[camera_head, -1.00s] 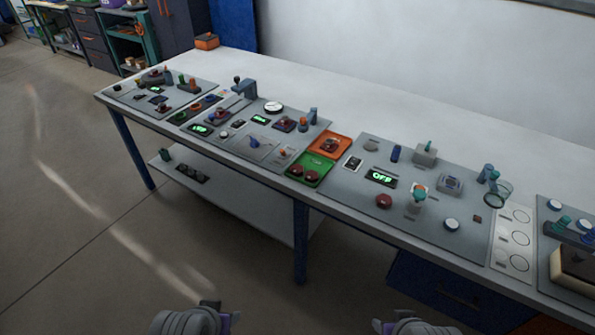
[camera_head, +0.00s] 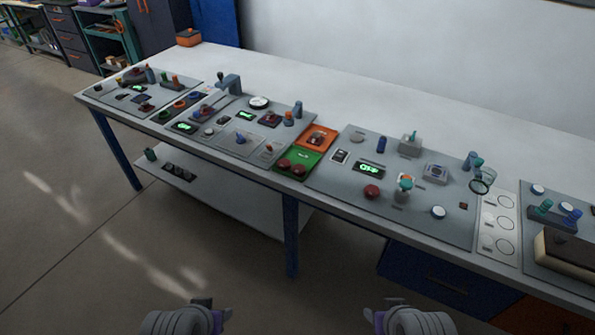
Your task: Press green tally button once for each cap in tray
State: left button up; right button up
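A green tray (camera_head: 292,174) on the table holds two dark red round caps (camera_head: 284,164) (camera_head: 299,169). An orange tray (camera_head: 329,134) joins its back edge and holds a reddish-brown item (camera_head: 317,137) too small to make out. On the panel to the right, a teal-green knob or button (camera_head: 412,135) tops a grey block; another (camera_head: 405,185) tops a grey post. I cannot tell which is the tally button. My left gripper (camera_head: 219,314) and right gripper (camera_head: 375,314) are low in front of the table, apart from everything; their finger gaps are unclear.
The right panel (camera_head: 330,180) has a lit green display (camera_head: 369,169), a red button (camera_head: 371,192) and a white button (camera_head: 439,212). More control panels (camera_head: 110,92) stand to the left. A lower shelf (camera_head: 235,210) is under the table.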

grip_shut()
dwell(1.7)
